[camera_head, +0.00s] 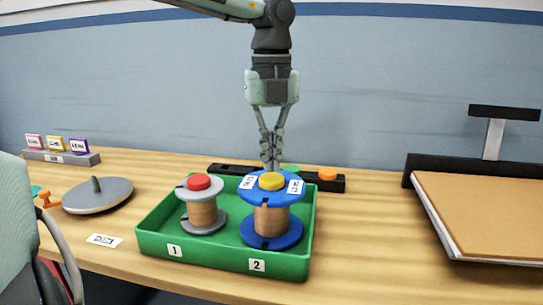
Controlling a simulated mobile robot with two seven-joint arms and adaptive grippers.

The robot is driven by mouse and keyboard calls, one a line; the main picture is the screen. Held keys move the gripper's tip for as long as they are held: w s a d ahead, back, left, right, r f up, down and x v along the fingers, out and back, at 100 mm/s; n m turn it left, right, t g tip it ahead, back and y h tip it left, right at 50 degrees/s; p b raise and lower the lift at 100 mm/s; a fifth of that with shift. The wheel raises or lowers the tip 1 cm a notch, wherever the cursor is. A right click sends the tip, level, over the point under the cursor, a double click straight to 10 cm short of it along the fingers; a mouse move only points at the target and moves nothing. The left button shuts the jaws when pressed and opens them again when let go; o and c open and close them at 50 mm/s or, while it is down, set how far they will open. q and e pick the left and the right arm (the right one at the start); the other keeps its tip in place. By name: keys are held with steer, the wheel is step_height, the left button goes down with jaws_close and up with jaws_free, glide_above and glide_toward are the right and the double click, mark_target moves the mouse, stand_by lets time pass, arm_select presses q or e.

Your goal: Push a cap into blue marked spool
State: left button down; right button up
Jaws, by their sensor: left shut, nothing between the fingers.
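The blue spool (271,237) stands upright in compartment 2 of the green tray (206,258), with two white labels on its top flange. A yellow cap (271,181) sits at the centre of its top. My left gripper (271,168) points straight down with its fingers together and empty. Its tips are at the back edge of the yellow cap in the picture; I cannot tell whether they touch it. A grey spool (203,214) with a red cap (198,182) stands in compartment 1. My right gripper is not in view.
Behind the tray lies a black rack (232,169) with an orange cap (327,174) and a green cap (291,169). A grey disc (97,195) lies at left, near a small block holder (62,157). A brown board (490,215) is at right. The table between tray and board is clear.

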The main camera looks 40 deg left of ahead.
arm_select(q)
steer(key=shift+f+b, duration=0.65)
steer(key=shift+f, duration=0.2)
steer(key=shift+s+f, duration=0.15)
steer(key=shift+f, duration=0.1)
stand_by(1.0)
steer(key=shift+r+p, duration=2.15)
steer(key=shift+r, duration=1.55)
